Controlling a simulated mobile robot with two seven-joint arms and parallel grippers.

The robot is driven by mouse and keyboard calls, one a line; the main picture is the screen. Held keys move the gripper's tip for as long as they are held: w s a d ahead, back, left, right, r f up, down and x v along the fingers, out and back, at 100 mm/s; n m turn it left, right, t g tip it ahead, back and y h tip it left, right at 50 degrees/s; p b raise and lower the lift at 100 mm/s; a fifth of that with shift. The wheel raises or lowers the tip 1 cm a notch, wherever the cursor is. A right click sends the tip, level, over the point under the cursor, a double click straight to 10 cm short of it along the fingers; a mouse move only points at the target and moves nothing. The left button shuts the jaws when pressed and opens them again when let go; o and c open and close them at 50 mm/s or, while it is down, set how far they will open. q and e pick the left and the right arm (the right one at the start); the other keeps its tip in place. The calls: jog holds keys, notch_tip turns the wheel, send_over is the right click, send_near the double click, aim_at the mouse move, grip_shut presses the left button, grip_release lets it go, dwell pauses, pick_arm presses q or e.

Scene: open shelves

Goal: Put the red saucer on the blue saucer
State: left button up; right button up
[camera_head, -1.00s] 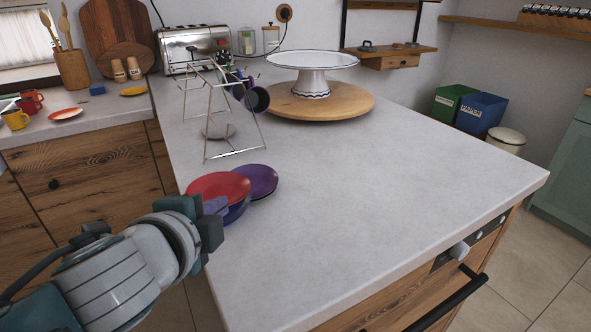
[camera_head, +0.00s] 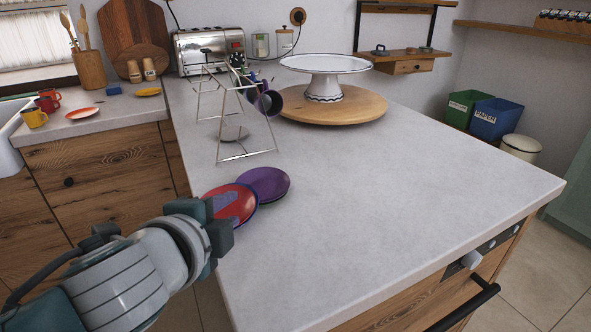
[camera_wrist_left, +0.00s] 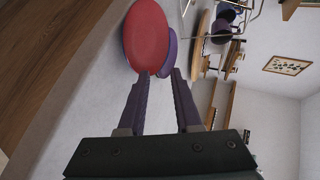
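The red saucer (camera_head: 243,198) lies over the blue saucer near the left edge of the counter. Only a thin rim of the blue saucer (camera_head: 255,211) shows below and right of the red one. The red saucer looks seated on it, though the contact itself is hidden. My left gripper (camera_head: 227,203) is at the red saucer's near left side. In the left wrist view its two fingers (camera_wrist_left: 160,72) are spread with nothing between them, and the red saucer (camera_wrist_left: 147,35) is just past their tips. My right gripper is not in view.
A purple saucer (camera_head: 265,182) sits right beside the red one. A wire rack (camera_head: 222,120) with hanging mugs stands behind. A cake stand (camera_head: 325,65) stands on a round wooden board (camera_head: 350,108). The counter's middle and right are clear.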

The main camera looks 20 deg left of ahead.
pick_arm(q)
jog(key=s+d+n+g+h, duration=0.1)
jog(key=s+d+n+g, duration=0.1)
jog(key=s, duration=0.5)
jog(key=s+d+r+n+g+h, duration=0.1)
jog(key=s+d+n+g, duration=0.1)
jog(key=s+n+g, duration=0.2)
jog(key=s+d+n+g+h+p, duration=0.1)
jog(key=s+n, duration=0.5)
jog(key=s, duration=0.6)
jog(key=shift+d+r+g, duration=0.4)
jog(key=shift+d+g, duration=0.1)
jog(key=shift+g, duration=0.5)
